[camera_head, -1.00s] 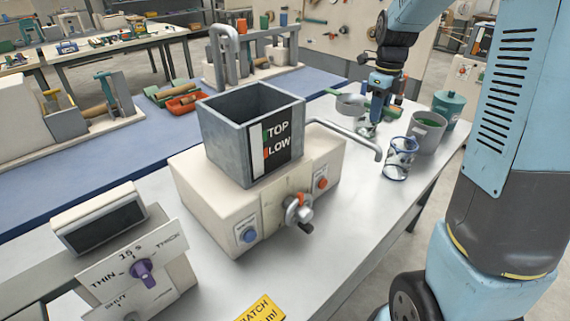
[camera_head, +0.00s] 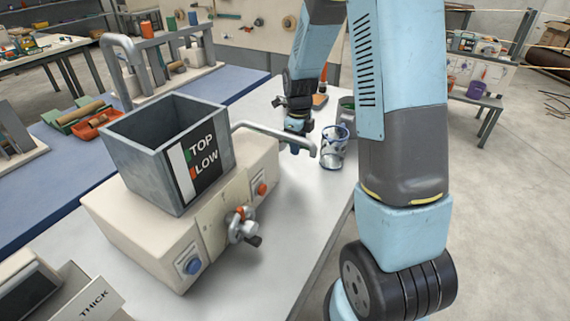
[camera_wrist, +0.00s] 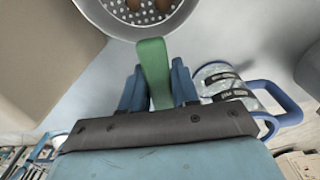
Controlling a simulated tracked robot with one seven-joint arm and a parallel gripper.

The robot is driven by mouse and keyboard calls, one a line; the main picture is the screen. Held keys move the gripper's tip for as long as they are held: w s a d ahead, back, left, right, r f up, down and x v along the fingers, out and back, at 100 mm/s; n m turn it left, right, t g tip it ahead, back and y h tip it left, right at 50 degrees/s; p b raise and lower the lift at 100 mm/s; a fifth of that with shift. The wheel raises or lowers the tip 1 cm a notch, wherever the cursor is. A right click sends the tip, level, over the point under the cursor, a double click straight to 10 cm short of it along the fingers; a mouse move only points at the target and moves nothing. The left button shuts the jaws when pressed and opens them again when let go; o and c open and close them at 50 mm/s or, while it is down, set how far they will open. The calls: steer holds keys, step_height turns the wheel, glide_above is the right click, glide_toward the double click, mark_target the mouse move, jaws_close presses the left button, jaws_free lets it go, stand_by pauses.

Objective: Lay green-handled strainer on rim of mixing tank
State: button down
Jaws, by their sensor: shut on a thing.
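The mixing tank (camera_head: 137,170) is an open-topped grey square box marked TOP and LOW, set on a cream base in the head view. My gripper (camera_head: 297,145) is beyond and to the right of it, low over the bench. In the wrist view my gripper (camera_wrist: 157,88) is shut on the green handle (camera_wrist: 153,65) of the strainer. The strainer's perforated metal bowl (camera_wrist: 95,14) lies ahead of the fingers, cut off by the top edge, with brown lumps in it. I cannot make out the strainer in the head view.
A clear jug with blue rim and handle (camera_head: 333,150) stands close to my gripper; it also shows in the wrist view (camera_wrist: 225,85). A bent grey pipe (camera_head: 275,132) reaches from the tank towards them. A grey pot (camera_head: 346,108) stands behind the jug.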

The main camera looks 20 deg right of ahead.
mark_target(297, 169)
step_height(297, 169, down, 7)
steer(key=shift+r, duration=0.15)
stand_by(0.4)
steer(key=c, duration=0.8)
jaws_free()
steer(key=shift+c, duration=0.2)
